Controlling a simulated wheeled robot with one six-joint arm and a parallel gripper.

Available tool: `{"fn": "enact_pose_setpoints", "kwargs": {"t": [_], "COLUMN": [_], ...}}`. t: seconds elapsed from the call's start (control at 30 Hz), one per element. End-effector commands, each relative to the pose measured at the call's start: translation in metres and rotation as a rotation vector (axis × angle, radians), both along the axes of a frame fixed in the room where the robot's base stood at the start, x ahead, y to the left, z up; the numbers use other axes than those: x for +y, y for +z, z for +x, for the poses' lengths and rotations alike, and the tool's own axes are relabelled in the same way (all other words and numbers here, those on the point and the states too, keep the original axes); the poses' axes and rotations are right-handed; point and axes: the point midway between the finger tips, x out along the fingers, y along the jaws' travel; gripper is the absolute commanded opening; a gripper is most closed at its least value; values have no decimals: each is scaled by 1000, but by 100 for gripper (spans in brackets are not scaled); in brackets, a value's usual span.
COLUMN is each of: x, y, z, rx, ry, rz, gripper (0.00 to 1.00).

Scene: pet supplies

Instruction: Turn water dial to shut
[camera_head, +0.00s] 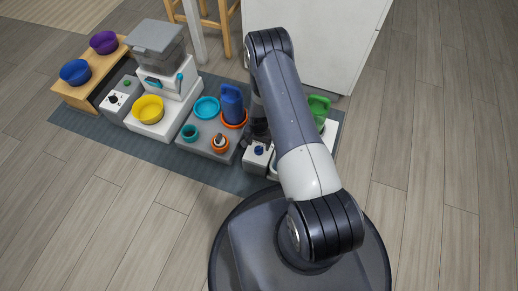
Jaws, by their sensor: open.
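A small blue dial (259,150) sits on a white and grey box (255,163) at the front of the row of pet things, just left of my arm; I take it for the water dial. Which way it is turned is too small to tell. My gripper (258,138) is a dark shape pointing down at the back of this box, close to the dial. It is open. Its fingertips are hard to make out, and I cannot tell whether they touch the dial. My arm hides part of the area to the right.
Left of the box, a grey tray (203,147) holds a blue jug (232,104) and cups. Further left are a feeder (160,72), a yellow bowl (148,109) and a box with a black dial (113,99). A green item (319,104) stands right of my arm. The front floor is clear.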

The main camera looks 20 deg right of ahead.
Motion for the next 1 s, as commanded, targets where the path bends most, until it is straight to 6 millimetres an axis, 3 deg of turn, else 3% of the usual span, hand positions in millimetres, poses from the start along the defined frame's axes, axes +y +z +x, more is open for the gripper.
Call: {"fn": "enact_pose_setpoints", "kwargs": {"t": [0.03, 0.2, 0.6, 1.0], "x": [0, 0, 0, 0], "y": [-13, -31, -37, -37], "z": [0, 0, 0, 0], "rx": [0, -1, -1, -1], "ry": [0, 0, 0, 0], "rz": [0, 0, 0, 0], "gripper": [58, 58, 58, 25]}}
